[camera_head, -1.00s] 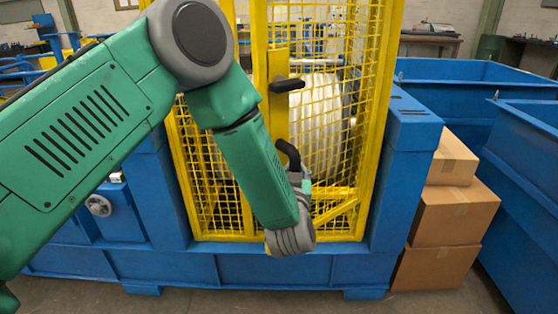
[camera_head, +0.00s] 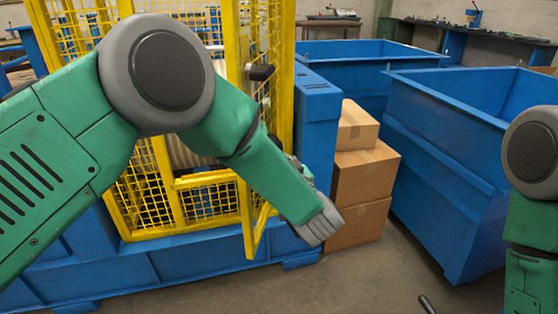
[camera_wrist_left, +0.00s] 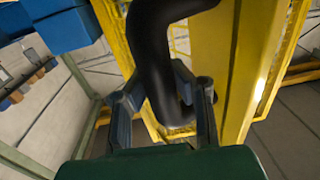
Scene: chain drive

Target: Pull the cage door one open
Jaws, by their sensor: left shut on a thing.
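Yellow mesh cage door one (camera_head: 255,236) stands swung out towards me, seen nearly edge-on, with its lower corner in front of the blue base. A black latch lever (camera_head: 261,72) sticks out from its upper part. In the left wrist view, the door's black curved pull handle (camera_wrist_left: 158,45) runs between the fingers of my left gripper (camera_wrist_left: 160,98), which is shut on it. The yellow door frame (camera_wrist_left: 208,65) is close behind. In the head view my left forearm hides the handle and most of the gripper. My right arm shows at the right edge; its gripper is out of view.
The blue machine base (camera_head: 185,262) carries the yellow cage. Stacked cardboard boxes (camera_head: 362,178) stand close to the right of my left wrist. Large blue bins (camera_head: 455,170) stand farther right. Grey floor in front is mostly clear.

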